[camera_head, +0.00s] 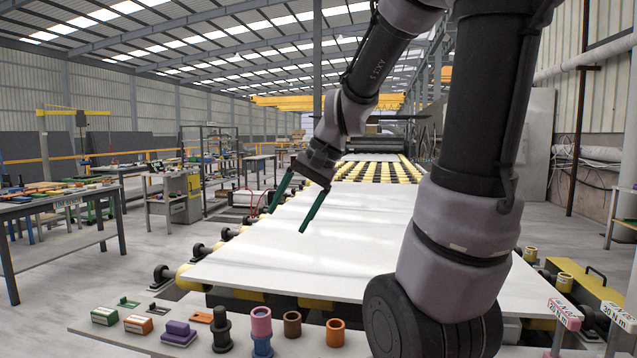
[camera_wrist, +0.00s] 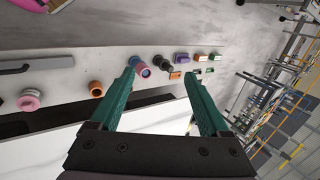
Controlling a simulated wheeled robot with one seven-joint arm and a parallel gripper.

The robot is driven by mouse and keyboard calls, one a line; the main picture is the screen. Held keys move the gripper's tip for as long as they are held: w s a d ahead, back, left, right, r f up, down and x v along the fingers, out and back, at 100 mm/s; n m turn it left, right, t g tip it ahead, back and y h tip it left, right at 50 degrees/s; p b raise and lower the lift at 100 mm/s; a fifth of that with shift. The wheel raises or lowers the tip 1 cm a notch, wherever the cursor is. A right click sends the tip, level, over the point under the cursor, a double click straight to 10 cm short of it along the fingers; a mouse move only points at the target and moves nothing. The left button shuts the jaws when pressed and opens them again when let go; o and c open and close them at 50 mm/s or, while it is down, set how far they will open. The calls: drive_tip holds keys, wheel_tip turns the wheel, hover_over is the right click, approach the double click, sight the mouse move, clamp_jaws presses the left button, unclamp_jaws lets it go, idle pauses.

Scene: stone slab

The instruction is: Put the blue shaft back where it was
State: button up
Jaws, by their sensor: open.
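A blue cylindrical piece (camera_head: 262,347), which looks like the blue shaft, stands upright on the pale front ledge. A dark stepped shaft (camera_head: 221,331) stands just left of the stack. It appears between the fingers in the wrist view (camera_wrist: 162,64). My gripper (camera_head: 286,220) has green fingers, open and empty. It is high above the white slab, behind and apart from the pieces.
A brown ring (camera_head: 292,325) and an orange ring (camera_head: 335,333) stand right of the stack. Green (camera_head: 104,316), orange (camera_head: 138,324) and purple (camera_head: 179,334) blocks lie to the left. The white slab (camera_head: 330,235) behind is clear. A yellow box (camera_head: 585,287) is at the right.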

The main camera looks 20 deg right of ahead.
drive_tip(key=s+d+r+n+t+h, duration=0.2)
drive_tip(key=s+d+r+t, duration=0.1)
drive_tip(key=s+r, duration=0.4)
drive_tip(key=shift+s+n+t+h, duration=0.2)
drive_tip(key=shift+n+t+h, duration=0.1)
drive_tip(key=shift+t+h, duration=0.15)
idle(0.8)
